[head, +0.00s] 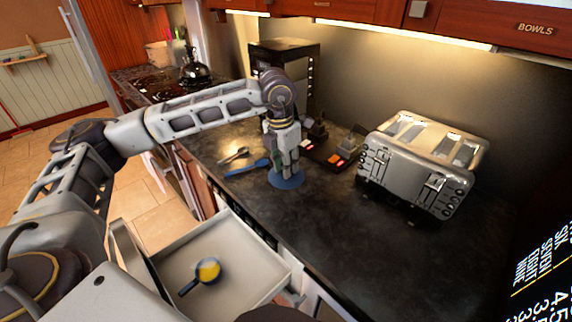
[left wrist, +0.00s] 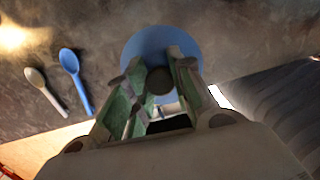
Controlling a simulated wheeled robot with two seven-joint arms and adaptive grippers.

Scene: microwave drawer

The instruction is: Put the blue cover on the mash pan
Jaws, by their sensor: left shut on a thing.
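The blue cover (head: 287,181) is a round blue disc on the dark counter, below my left gripper (head: 286,170). In the left wrist view the blue cover (left wrist: 140,47) shows past the fingers, with a round dark knob between them. My left gripper (left wrist: 160,88) points down and is shut on the cover's knob. The mash pan (head: 208,270), a small dark pan with yellow content, sits inside the open drawer at the lower left, its handle toward the lower left. My right gripper is not in view.
The open drawer (head: 237,262) juts out below the counter (head: 330,240). A blue spoon (head: 246,167) and a pale spoon (head: 233,156) lie left of the cover. A silver toaster (head: 422,162) stands at right. A kettle (head: 194,70) stands at the back.

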